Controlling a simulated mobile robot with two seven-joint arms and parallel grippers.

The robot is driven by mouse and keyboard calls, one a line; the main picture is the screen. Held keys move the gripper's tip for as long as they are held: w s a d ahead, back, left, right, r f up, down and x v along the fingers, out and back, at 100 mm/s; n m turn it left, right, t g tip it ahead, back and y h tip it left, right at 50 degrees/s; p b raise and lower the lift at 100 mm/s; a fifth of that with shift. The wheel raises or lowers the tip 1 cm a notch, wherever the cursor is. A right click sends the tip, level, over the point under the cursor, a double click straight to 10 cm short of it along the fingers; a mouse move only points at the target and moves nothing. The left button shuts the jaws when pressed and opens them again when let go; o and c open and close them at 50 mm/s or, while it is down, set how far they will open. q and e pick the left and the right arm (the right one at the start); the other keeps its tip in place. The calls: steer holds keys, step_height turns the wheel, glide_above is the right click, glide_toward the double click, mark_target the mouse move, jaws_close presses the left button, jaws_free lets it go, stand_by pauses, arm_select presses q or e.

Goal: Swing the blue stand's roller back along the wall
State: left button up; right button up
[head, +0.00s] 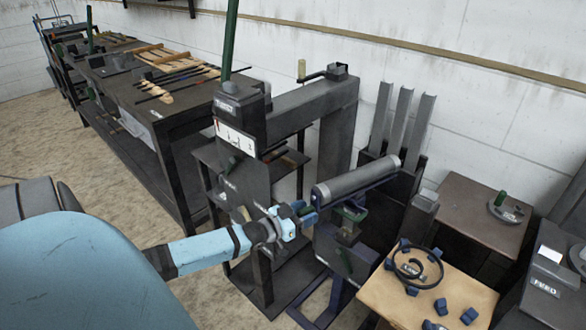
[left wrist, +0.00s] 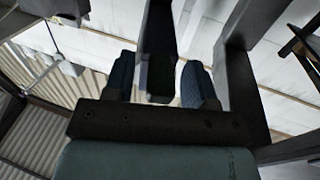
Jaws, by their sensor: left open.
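The roller (head: 358,180) is a grey cylinder on a dark blue bracket, lying level on top of the blue stand (head: 318,305). It points from the near left toward the upright channels at the wall. My left gripper (head: 306,211) is at the roller's near left end, beside a small green part there. In the left wrist view my left gripper (left wrist: 160,85) is open, its two blue fingers on either side of a dark bar with a dark green end (left wrist: 160,76). I cannot tell whether the fingers touch it. My right gripper is out of view.
A dark machine with a tall post and overhead arm (head: 310,105) stands just behind my left gripper. A wooden-topped table (head: 380,300) with a black scroll and blue blocks stands at the front right. A brown table (head: 470,215) stands behind it. A long workbench (head: 180,125) runs along the wall.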

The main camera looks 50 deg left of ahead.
arm_select(q)
steer(key=p+v, duration=0.1)
steer(key=v, duration=1.2)
steer(key=shift+s+p, duration=0.3)
steer(key=shift+p, duration=0.05)
steer(key=shift+a, duration=0.1)
steer(key=shift+c, duration=0.2)
